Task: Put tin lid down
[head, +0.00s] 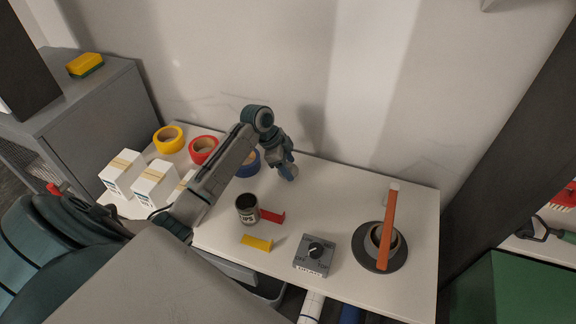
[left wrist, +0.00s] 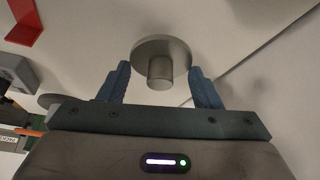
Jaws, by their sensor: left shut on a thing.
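The tin lid (left wrist: 177,50) is a round grey metal disc with a short cylindrical knob facing the left wrist camera. In the head view my left gripper (head: 287,170) points down over the back of the white bench, behind and right of the tin; the lid is hard to make out there. The open grey tin (head: 247,212), with dark lettering, stands upright on the bench, apart from the gripper. My right gripper is not in view.
A red bracket (head: 272,217), a yellow piece (head: 256,243) and a grey dial box (head: 314,256) lie near the tin. A round dark base (head: 371,262) with an orange bar stands right. Tape rolls (head: 203,150) and white boxes (head: 122,173) stand left. The bench's back right is clear.

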